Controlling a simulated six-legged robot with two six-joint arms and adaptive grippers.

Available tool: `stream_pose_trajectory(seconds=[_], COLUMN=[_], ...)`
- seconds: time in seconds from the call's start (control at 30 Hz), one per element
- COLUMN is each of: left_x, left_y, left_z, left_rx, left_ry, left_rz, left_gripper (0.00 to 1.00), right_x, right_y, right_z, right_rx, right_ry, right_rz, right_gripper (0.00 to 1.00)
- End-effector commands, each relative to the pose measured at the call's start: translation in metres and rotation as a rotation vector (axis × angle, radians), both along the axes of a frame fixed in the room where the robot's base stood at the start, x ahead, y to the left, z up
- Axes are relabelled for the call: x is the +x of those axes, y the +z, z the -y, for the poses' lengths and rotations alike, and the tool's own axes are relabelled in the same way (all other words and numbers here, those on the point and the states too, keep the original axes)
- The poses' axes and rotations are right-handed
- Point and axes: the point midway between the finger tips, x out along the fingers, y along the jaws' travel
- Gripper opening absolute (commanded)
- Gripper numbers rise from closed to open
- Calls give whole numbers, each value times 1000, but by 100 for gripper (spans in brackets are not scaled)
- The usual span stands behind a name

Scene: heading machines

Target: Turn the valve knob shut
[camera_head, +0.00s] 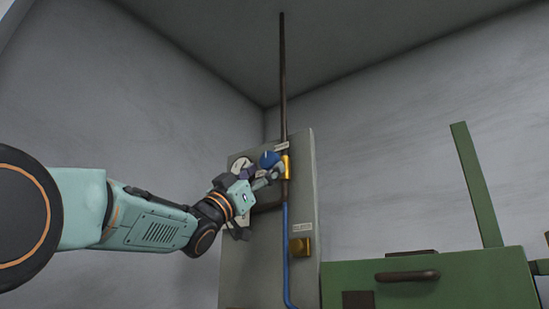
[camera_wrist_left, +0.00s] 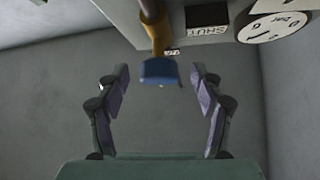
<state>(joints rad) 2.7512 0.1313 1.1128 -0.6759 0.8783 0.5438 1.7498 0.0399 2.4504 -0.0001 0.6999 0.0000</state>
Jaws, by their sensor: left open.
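The blue valve knob (camera_head: 269,159) sits on a brass valve body (camera_head: 286,167) on the pipe at the grey panel. In the left wrist view the blue knob (camera_wrist_left: 160,72) lies ahead, centred between the two fingers. My left gripper (camera_head: 262,175) is at the panel, just by the knob. The left wrist view shows its fingers (camera_wrist_left: 160,90) spread on both sides of the knob, with gaps and no contact. A label reading SHUT (camera_wrist_left: 207,20) is beside the valve. My right gripper is not in view.
A round white gauge (camera_wrist_left: 275,26) is beside the valve. A green machine (camera_head: 450,285) with a dark handle stands at the right.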

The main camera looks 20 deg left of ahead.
Motion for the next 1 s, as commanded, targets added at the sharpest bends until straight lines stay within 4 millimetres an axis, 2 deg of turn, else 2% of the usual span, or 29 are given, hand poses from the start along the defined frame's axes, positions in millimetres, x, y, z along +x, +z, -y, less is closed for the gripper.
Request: stream_pose_trajectory(seconds=[0.03,0.3,0.7,1.0], left_x=[5,23,30,29], left_y=[10,28,29,30], left_z=[3,14,19,19], left_rx=[2,1,1,0], left_ry=[0,-1,0,0], left_rz=[0,0,-2,0], left_gripper=[67,67,67,43], right_x=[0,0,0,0], right_y=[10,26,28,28], right_z=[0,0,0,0], right_rx=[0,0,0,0], right_ry=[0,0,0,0], right_rz=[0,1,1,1], right_gripper=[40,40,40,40])
